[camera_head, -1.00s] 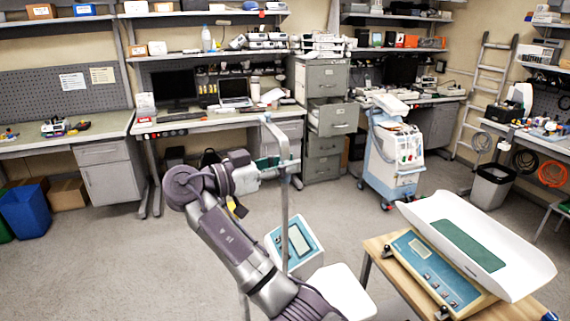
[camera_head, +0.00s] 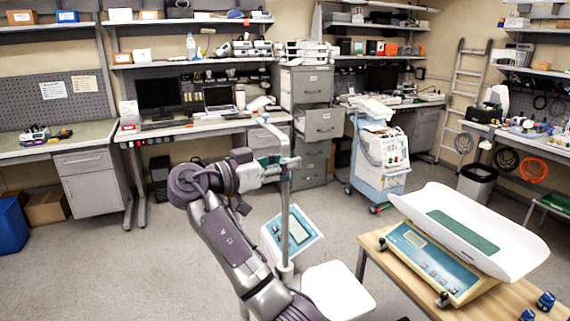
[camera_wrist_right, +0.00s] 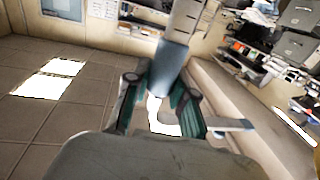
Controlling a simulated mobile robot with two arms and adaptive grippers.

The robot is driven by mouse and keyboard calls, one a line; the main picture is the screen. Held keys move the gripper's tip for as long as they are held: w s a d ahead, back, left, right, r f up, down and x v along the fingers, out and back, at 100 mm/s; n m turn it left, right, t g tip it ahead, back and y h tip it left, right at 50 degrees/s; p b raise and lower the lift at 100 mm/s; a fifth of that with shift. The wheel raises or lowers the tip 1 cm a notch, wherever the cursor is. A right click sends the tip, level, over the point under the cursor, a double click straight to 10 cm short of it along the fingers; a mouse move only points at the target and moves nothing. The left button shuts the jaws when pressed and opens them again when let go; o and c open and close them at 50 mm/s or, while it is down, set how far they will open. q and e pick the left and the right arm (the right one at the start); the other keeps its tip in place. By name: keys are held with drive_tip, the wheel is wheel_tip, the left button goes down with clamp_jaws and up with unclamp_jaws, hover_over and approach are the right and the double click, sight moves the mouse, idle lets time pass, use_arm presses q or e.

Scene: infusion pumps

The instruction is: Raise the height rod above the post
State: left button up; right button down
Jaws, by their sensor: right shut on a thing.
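The height rod (camera_head: 270,130) is a thin pale bar with a bent arm at its top. It stands at the upper end of the upright grey post (camera_head: 285,215) of the floor scale, in the middle of the head view. My right gripper (camera_head: 272,168) is shut on the rod near its top. In the right wrist view the green finger pads (camera_wrist_right: 158,108) are on both sides of a blue-grey section (camera_wrist_right: 170,66), with a light marked length (camera_wrist_right: 187,22) beyond. The fingers partly hide the grip. My left gripper is out of view.
The scale's display panel (camera_head: 292,232) and white platform (camera_head: 338,293) are low beside the post. A wooden table (camera_head: 375,243) with a baby scale (camera_head: 470,230) stands at right. A medical cart (camera_head: 380,160) and desks are behind.

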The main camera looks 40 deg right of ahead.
drive_tip(key=c, duration=1.1)
unclamp_jaws()
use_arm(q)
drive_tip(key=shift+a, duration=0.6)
use_arm(e)
drive_tip(key=shift+o, duration=0.8)
drive_tip(key=shift+a, duration=0.1)
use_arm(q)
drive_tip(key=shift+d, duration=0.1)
use_arm(e)
drive_tip(key=w+a, duration=0.1)
drive_tip(key=a, duration=1.1)
